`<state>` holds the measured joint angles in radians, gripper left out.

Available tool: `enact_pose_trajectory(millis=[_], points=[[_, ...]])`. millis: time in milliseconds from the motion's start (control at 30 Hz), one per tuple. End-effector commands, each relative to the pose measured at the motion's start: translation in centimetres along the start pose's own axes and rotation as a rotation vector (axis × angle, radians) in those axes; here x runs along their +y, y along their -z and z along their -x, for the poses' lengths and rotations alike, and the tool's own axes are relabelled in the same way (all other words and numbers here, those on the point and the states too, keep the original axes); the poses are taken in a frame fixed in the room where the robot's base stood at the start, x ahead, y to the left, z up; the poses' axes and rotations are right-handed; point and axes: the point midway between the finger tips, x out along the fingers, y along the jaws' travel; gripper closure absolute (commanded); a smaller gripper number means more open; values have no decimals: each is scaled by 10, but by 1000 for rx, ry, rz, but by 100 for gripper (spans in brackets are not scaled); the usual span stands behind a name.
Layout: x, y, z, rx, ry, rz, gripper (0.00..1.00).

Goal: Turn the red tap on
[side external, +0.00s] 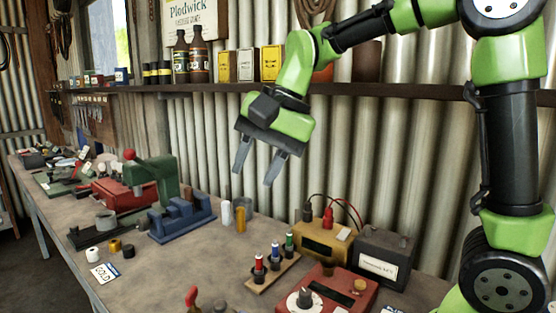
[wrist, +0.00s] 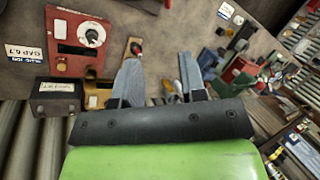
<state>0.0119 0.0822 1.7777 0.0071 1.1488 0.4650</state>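I cannot make out a clear red tap in either view. Red candidates in the side view are a red-handled tool (side external: 192,297) cut by the lower edge and a red-topped plug (side external: 259,263) in a wooden stand (side external: 284,269). A red box (side external: 355,298) with a round white dial (side external: 300,302) sits at the front; the red box also shows in the wrist view (wrist: 66,67). My gripper (side external: 253,176) is open and empty, high above the bench behind these things. Its two fingers stand apart in the wrist view (wrist: 158,62).
A yellow meter (side external: 318,240) with red and black leads and a dark box (side external: 384,262) stand at the right. A blue vise (side external: 181,218) and a green press (side external: 158,175) stand left. A shelf (side external: 400,90) with bottles and tins runs along the corrugated wall. Bare bench (side external: 170,262) lies front left.

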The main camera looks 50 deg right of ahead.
Motion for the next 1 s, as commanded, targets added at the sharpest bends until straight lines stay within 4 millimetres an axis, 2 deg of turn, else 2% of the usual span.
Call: enact_pose_trajectory(millis=[200, 400, 867, 1000], points=[[16, -14, 17, 41, 27, 99, 62], [23, -19, 22, 56, 36, 137, 62], [23, -20, 22, 57, 36, 138, 62], [15, -14, 16, 45, 15, 129, 62]])
